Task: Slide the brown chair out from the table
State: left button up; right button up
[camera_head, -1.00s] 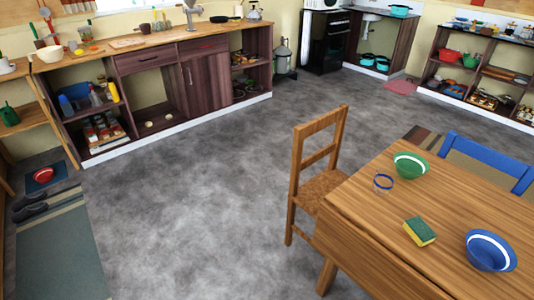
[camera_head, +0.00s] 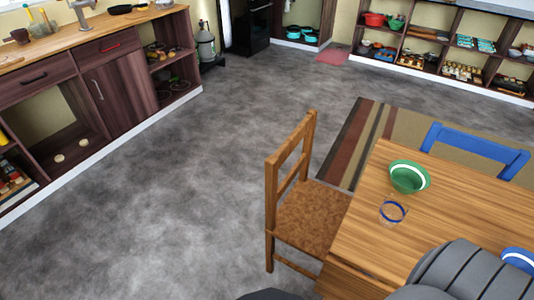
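The brown chair (camera_head: 309,212) stands upright at the left end of the wooden table (camera_head: 455,195). Its backrest is on the left, away from the table, and the right part of its seat meets the table's edge. Dark grey parts of my own body show at the bottom right, in front of the table. Neither of my grippers can be made out in the head view, so I cannot see whether they are open or shut.
A green bowl (camera_head: 408,177), a clear blue-rimmed glass (camera_head: 392,211) and a blue bowl (camera_head: 519,261) are on the table. A blue chair (camera_head: 474,149) stands at its far side by a striped rug (camera_head: 370,140). Grey floor (camera_head: 185,190) left of the brown chair is clear.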

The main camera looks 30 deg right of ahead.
aim_at(309, 220)
jog(key=i, duration=2.1)
jog(key=z, duration=3.15)
